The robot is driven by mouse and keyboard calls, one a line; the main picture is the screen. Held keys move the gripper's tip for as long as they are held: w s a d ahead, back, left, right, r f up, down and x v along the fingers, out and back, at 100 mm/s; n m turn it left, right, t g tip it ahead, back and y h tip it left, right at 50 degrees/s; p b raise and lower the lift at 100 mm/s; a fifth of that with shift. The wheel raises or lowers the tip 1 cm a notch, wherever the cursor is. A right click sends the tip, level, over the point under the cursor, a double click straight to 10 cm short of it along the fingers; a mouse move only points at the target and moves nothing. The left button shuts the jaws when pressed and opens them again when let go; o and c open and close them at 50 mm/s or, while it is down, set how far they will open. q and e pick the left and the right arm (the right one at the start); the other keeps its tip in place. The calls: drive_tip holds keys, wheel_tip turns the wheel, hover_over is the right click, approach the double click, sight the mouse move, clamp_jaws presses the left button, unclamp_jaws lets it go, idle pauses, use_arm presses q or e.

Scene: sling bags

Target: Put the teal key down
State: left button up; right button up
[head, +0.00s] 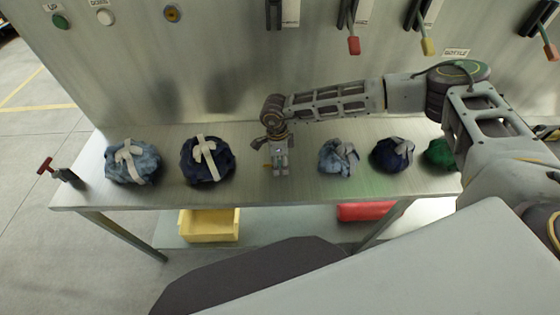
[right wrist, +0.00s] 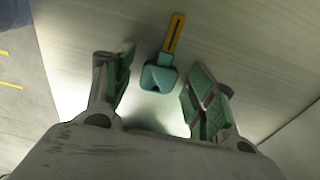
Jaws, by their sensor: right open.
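The teal key (right wrist: 158,78) shows in the right wrist view, with a teal head and a yellow shaft. It appears to lie on the pale metal table top, its head between the two fingers and its shaft pointing away. My right gripper (right wrist: 161,70) is open around it, with gaps on both sides of the key. In the head view my right gripper (head: 279,170) points down at the middle of the table (head: 300,195); a small yellow bit shows beside its fingers, and the rest of the key is hidden. My left gripper is out of view.
Two cloth bags, light blue (head: 133,162) and navy (head: 208,162), sit left of the gripper. Smaller blue (head: 337,157), navy (head: 392,155) and green (head: 440,153) bags sit right. A yellow bin (head: 209,226) and a red bin (head: 370,211) are below. A panel with levers stands behind.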

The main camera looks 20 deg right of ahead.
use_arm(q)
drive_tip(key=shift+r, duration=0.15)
use_arm(e)
drive_tip(key=shift+r, duration=0.15)
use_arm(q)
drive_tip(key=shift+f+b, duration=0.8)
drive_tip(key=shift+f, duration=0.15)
use_arm(e)
wheel_tip(320, 180, up, 12)
drive_tip(key=shift+a, duration=0.35)
drive_tip(key=shift+w, duration=0.1)
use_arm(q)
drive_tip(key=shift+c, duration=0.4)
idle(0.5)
